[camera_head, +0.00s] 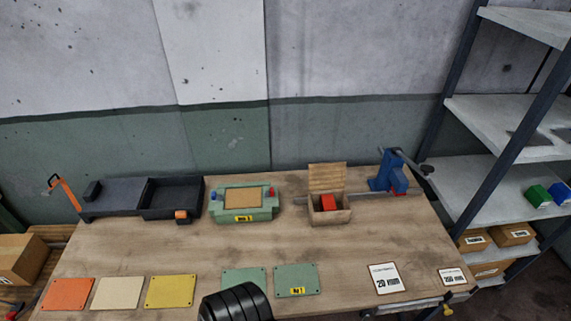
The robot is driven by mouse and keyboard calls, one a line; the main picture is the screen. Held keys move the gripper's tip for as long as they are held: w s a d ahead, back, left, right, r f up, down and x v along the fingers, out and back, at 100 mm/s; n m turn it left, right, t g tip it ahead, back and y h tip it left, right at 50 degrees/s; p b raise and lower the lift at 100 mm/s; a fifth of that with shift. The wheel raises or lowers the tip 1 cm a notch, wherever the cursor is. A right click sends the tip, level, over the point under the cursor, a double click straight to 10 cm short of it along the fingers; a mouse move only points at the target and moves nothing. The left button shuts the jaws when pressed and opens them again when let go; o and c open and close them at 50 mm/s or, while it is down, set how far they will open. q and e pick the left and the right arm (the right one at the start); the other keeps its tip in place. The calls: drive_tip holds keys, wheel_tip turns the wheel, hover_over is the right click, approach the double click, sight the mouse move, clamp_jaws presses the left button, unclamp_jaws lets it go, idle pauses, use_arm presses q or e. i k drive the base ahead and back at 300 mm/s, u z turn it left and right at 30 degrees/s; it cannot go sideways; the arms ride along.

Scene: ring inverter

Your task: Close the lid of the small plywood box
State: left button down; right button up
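The small plywood box (341,217) stands at the back of the workbench, right of centre. Its lid (327,177) is open and stands up at the rear edge, leaning towards the wall.
A blue vise (390,174) stands right of the box; a thin grey bar (365,195) lies between them. A green fixture (245,214) and black tray (172,210) stand to the left. Coloured plates (172,292) line the front. The bench middle is clear.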

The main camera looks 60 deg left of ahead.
sight(324, 176)
drive_tip(key=u, duration=1)
drive_tip(key=i, duration=0.35)
